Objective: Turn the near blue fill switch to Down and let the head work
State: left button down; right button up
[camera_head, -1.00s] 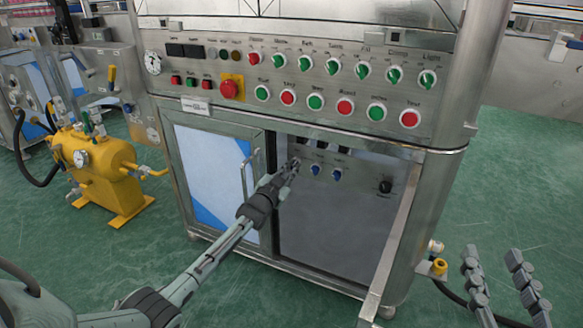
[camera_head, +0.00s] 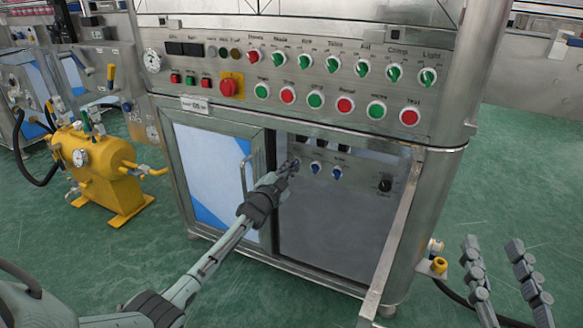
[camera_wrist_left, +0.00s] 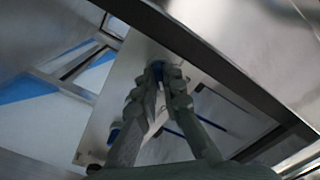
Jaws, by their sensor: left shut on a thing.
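A small inner panel inside the open cabinet bay carries a row of blue switches. Two of them, the middle one (camera_head: 316,168) and the right one (camera_head: 337,172), stand free in the head view. My left gripper (camera_head: 292,165) reaches into the bay at the left end of this row. Its fingers are shut on a blue switch (camera_wrist_left: 157,67), seen between the fingertips in the left wrist view. The fingers hide most of that switch, so its pointing direction cannot be read. My right gripper (camera_head: 506,265) is open and empty at the lower right, away from the machine.
A black knob (camera_head: 385,186) sits to the right on the inner panel. The open door (camera_head: 395,240) stands out at the bay's right, and a window door (camera_head: 215,175) is at left. Above is a control panel with a red emergency stop (camera_head: 229,88). A yellow tank (camera_head: 95,165) stands left.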

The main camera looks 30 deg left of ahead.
pick_arm(q)
jog(key=c, duration=1.7)
grip_release()
jog(key=shift+s, duration=0.1)
jog(key=s, duration=1.2)
jog(key=shift+d, duration=0.35)
